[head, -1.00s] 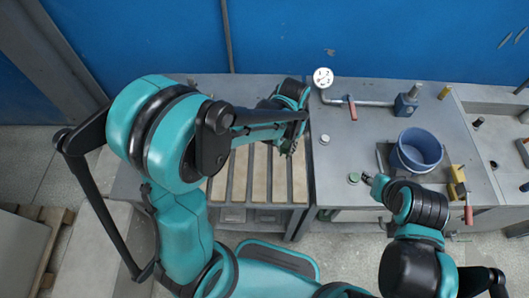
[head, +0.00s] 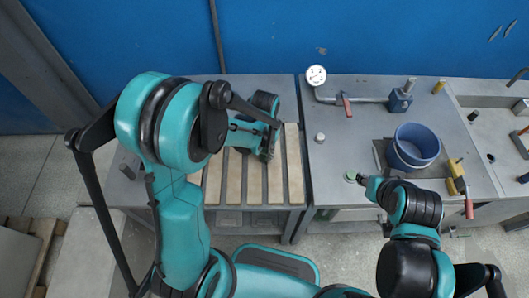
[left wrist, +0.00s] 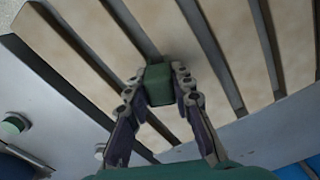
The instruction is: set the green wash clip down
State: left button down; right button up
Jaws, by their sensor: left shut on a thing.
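The green wash clip (left wrist: 159,84) shows in the left wrist view as a small dark green block between the fingertips. My left gripper (left wrist: 158,86) is shut on it, above the pale slats (left wrist: 70,60). Whether the clip touches a slat, I cannot tell. In the head view my left gripper (head: 267,156) is over the right part of the slatted bench, and the clip is not clearly seen there. My right gripper (head: 367,184) is low over the grey table, close to a round green-topped knob (head: 351,176); its fingers are too small to read.
The grey table (head: 335,150) on the right carries a blue bucket (head: 416,146), a gauge (head: 316,75) on a pipe with a red-handled valve (head: 346,105), a metal knob (head: 320,138) and a yellow clamp (head: 455,172). A blue wall (head: 400,35) stands behind. Dark gaps separate the slats.

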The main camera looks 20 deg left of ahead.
pick_arm(q)
jog(key=c, duration=1.3)
grip_release()
jog(key=shift+f, duration=0.15)
jog(key=shift+r+p, duration=0.3)
jog(key=shift+r, duration=0.25)
notch_tip(320, 180, up, 10)
jog(key=p, duration=0.3)
jog(key=s+a+r+t, duration=0.1)
jog(key=s+r+t, duration=0.1)
jog(key=s+r, duration=0.1)
jog(key=s+a+r+t, duration=0.2)
jog(key=s+r, duration=0.1)
jog(key=s, duration=0.1)
jog(key=s+a+r+n+t, duration=0.1)
jog(key=s+r+t, duration=0.2)
jog(key=r, duration=0.1)
jog(key=shift+s+a, duration=0.2)
jog(key=shift+a, duration=0.05)
